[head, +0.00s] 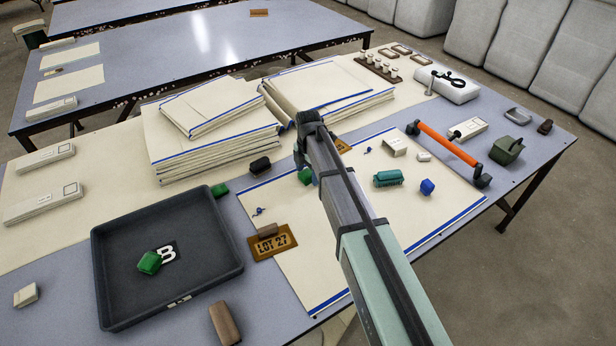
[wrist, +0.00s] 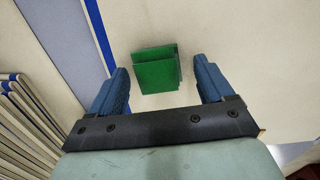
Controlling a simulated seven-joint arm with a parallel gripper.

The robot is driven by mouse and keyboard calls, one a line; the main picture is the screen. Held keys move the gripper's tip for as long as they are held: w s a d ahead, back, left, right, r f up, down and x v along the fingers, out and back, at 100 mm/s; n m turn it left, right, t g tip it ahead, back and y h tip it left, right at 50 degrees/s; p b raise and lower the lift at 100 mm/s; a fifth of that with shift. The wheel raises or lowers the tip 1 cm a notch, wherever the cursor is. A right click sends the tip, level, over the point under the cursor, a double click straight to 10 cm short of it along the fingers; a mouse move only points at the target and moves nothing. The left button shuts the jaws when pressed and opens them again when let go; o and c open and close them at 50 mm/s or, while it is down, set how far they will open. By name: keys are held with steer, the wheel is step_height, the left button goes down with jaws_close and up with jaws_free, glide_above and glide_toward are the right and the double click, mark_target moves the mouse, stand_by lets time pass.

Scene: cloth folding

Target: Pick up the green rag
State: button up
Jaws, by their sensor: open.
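A folded green rag (wrist: 155,70) lies on the cream cloth, between and just beyond the fingertips in the wrist view. In the head view this green rag (head: 305,176) shows beside my gripper (head: 303,160), partly hidden by the arm. My gripper also shows in the wrist view (wrist: 160,82), open, with a blue finger on each side and nothing between them. A second green rag (head: 149,262) lies in the dark tray (head: 222,272). A third small green piece (head: 220,190) sits by the tray's back corner.
Stacks of cream cloth (head: 215,150) stand behind, and their edges show at the left in the wrist view (wrist: 25,125). A LOT 27 plate (head: 272,243) lies in front.

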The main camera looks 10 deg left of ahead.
steer(key=c, duration=1.1)
steer(key=shift+r, duration=0.15)
